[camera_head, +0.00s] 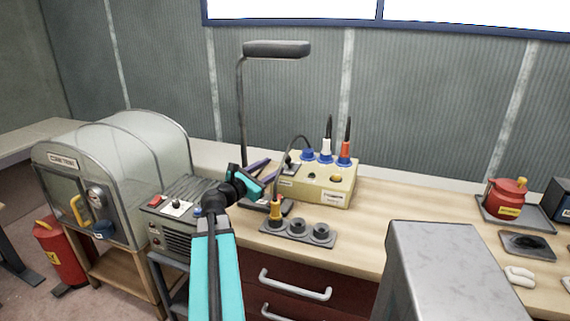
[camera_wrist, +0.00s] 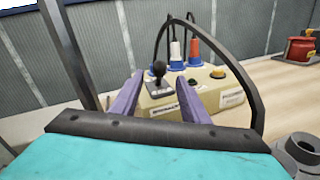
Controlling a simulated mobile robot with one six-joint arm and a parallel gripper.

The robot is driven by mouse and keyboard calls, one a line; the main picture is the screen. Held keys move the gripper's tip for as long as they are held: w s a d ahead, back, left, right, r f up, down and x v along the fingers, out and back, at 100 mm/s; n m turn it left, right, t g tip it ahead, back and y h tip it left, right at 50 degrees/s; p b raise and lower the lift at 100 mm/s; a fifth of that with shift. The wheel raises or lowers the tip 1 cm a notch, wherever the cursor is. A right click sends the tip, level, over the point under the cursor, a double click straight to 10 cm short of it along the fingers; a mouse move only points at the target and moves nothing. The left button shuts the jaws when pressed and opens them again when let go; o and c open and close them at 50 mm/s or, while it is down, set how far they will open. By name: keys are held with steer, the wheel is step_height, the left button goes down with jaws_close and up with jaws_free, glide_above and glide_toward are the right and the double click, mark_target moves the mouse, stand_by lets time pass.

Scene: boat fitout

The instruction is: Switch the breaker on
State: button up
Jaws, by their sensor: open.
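A beige box (camera_head: 322,192) stands on the bench, with a black lever switch at its left end. In the wrist view the switch (camera_wrist: 158,72) has a round knob on a short stem, over a dark plate on the box (camera_wrist: 180,98). It appears to be the breaker; the label below it is too blurred to read. My gripper (camera_head: 272,172) is open, with its purple fingers close to the left end of the box. In the wrist view the gripper (camera_wrist: 160,95) has the lever between its fingertips in the picture. I cannot tell whether either finger touches it.
White and orange plugs in blue sockets (camera_head: 327,153) stand on the box, with a black cable arching nearby. A lamp post (camera_head: 241,110) rises behind my gripper. A socket strip (camera_head: 297,231) lies in front. The bench right of the box is clear up to a red pot (camera_head: 506,197).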

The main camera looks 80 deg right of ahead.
mark_target(288, 162)
steer(key=shift+d+f, duration=0.15)
stand_by(0.4)
steer(key=shift+p+x, duration=0.85)
steer(key=shift+x, duration=5.95)
